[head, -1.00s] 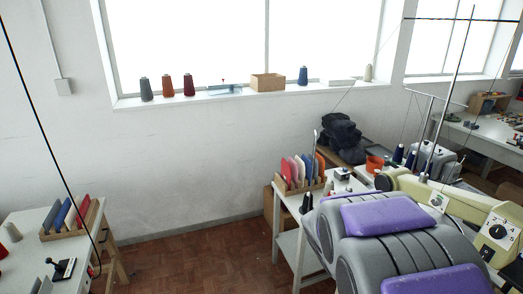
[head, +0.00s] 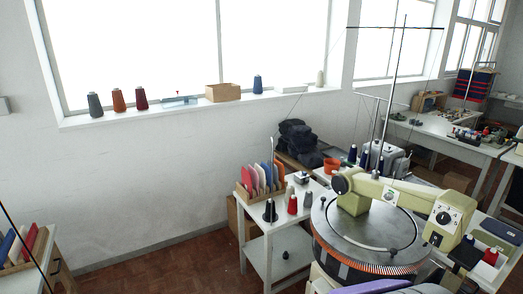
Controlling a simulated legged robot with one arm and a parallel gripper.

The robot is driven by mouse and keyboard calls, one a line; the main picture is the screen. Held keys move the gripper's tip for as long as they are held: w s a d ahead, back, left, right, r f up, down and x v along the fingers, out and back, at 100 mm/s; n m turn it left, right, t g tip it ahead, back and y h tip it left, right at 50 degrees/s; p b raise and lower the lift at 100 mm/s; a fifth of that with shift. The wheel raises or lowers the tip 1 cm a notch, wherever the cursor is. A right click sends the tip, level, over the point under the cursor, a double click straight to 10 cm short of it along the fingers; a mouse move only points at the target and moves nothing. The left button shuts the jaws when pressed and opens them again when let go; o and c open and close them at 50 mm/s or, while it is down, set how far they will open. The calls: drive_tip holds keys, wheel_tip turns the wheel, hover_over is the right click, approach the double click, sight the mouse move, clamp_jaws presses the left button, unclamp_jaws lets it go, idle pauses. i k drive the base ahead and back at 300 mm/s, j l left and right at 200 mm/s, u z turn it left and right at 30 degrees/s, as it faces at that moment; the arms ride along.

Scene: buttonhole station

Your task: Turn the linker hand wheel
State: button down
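The linker stands at the lower right, with a round grey dial plate (head: 345,228) ringed by copper-coloured points and a cream arm (head: 400,194) above it. A dark round wheel or knob (head: 340,183) sits at the left end of the cream arm. It looks like the hand wheel, but I cannot be sure. A dial face with dark knobs (head: 447,216) is at the arm's right end. My gripper is not in view. Only purple and grey parts of my own body show at the bottom edge.
A white side table (head: 262,222) with thread cones and a wooden rack of coloured cards (head: 259,181) stands just left of the linker. Another table with cards (head: 24,247) is at the lower left. Brown floor (head: 170,265) between them is clear. Thin rods rise above the linker.

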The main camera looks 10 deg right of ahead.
sight(339, 184)
drive_tip(key=i+l, duration=0.15)
drive_tip(key=l, duration=0.2)
drive_tip(key=i+l, duration=0.15)
drive_tip(key=l, duration=0.2)
drive_tip(key=i+l, duration=0.15)
drive_tip(key=l, duration=0.15)
drive_tip(key=i+l+z, duration=0.1)
drive_tip(key=l, duration=0.25)
drive_tip(key=i, duration=0.1)
